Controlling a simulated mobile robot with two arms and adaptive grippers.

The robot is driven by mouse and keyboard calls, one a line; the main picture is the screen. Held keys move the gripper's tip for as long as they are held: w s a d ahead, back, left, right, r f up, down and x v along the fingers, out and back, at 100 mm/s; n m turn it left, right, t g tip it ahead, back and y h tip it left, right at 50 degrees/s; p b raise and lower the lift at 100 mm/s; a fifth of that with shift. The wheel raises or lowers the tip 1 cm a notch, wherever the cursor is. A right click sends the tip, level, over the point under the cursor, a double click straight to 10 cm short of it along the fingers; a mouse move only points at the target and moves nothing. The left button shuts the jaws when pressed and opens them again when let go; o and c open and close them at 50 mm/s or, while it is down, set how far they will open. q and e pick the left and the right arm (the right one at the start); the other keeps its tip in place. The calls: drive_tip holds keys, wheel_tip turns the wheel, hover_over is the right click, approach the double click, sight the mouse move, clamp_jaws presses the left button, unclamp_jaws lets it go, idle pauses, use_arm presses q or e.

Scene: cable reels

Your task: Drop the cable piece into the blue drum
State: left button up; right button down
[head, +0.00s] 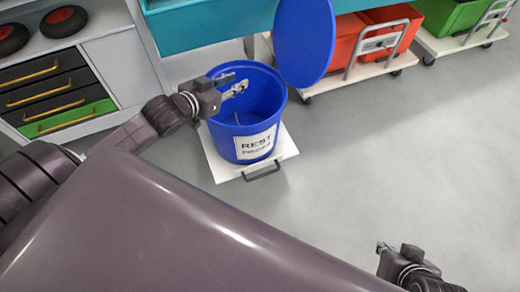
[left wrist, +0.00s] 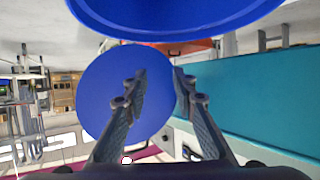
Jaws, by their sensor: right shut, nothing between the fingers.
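The blue drum (head: 222,135), labelled REST, stands open on a white wheeled base. My left gripper (head: 238,84) is over the drum's opening. In the left wrist view its two fingers (left wrist: 158,88) are apart with nothing between them. A thin pale line (head: 237,118) shows inside the drum; it may be the cable piece, but it is too small to be sure. The drum's blue edge also shows at the top of the left wrist view (left wrist: 170,25). My right gripper (head: 392,248) is low at the right, shut and empty, away from the drum.
A round blue lid (head: 304,40) stands upright behind the drum. A teal bench (head: 205,22), red crates (head: 348,38) and a green crate (head: 450,15) on dollies are at the back. A drawer cabinet (head: 55,85) is at the left. The grey floor at right is clear.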

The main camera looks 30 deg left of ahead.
use_arm(q)
drive_tip(key=v, duration=0.6)
drive_tip(key=shift+s+r, duration=0.15)
drive_tip(key=shift+s, duration=0.05)
